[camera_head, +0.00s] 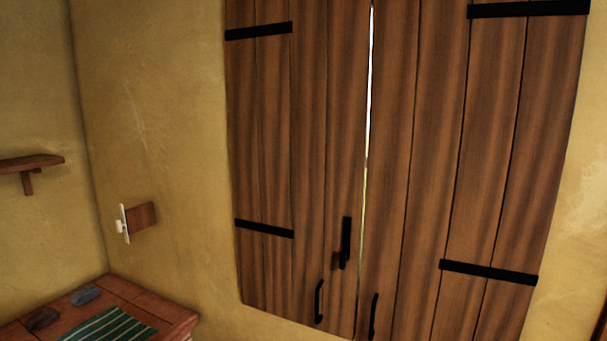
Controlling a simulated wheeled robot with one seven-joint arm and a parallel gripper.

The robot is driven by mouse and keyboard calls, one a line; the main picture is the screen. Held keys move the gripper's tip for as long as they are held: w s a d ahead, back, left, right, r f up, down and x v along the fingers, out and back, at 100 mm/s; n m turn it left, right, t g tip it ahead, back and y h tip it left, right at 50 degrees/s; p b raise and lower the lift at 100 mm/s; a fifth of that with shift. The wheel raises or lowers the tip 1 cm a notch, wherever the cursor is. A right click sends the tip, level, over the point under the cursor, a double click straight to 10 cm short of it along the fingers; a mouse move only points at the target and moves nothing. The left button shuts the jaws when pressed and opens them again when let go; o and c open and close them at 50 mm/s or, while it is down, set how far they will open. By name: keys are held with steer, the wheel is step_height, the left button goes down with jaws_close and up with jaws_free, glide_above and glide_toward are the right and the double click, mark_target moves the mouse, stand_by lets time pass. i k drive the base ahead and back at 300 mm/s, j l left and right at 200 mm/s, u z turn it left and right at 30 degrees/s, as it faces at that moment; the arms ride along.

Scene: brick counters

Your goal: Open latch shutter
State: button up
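A wooden shutter with two plank leaves fills the middle and right of the head view. The left leaf (308,150) and the right leaf (455,150) are separated by a narrow bright gap. A black latch (346,243) stands upright on the left leaf, close to the gap, and does not visibly cross to the right leaf. Below it are a black handle on the left leaf (319,302) and a black handle on the right leaf (374,316). Black hinge straps cross both leaves. My gripper is not in view.
A wooden table (165,308) with a green striped cloth (108,327) and small dark objects (86,295) stands at the lower left. A small wall shelf (32,162) is at the far left. A wooden piece with a white fitting (138,218) is on the yellow wall.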

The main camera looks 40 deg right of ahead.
mark_target(298, 71)
steer(key=z, duration=1.2)
